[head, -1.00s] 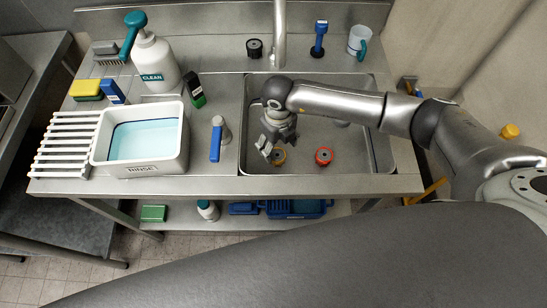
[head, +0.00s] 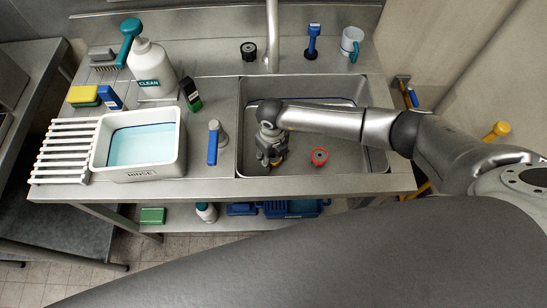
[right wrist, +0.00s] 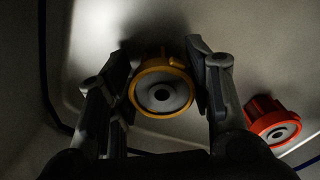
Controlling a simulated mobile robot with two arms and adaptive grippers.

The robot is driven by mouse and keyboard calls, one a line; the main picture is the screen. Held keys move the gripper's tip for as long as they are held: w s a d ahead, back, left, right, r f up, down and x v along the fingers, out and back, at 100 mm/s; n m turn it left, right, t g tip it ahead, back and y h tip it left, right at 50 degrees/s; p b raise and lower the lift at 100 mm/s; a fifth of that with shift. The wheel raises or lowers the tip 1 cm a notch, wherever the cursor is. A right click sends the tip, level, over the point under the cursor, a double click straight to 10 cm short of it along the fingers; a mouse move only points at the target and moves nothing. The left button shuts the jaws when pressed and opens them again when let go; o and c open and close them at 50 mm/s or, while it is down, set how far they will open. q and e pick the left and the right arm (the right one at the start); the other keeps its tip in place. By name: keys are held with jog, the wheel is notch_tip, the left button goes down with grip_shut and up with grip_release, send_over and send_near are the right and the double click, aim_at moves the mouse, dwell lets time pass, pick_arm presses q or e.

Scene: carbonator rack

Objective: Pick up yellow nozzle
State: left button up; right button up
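The yellow nozzle (right wrist: 162,86) is a round yellow ring with a grey face and dark centre hole. In the right wrist view it sits between the two fingers of my right gripper (right wrist: 165,85), which stand apart on either side of it. The right finger is very close to its rim; I cannot tell if it touches. In the head view my right gripper (head: 270,162) points down into the sink and hides most of the nozzle, with a little yellow (head: 279,161) showing beside it. My left gripper is not in view.
The faucet (head: 272,40) rises behind.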

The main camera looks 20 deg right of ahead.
jog(key=c, duration=0.5)
jog(key=shift+d+r, duration=0.1)
jog(key=shift+r, duration=0.05)
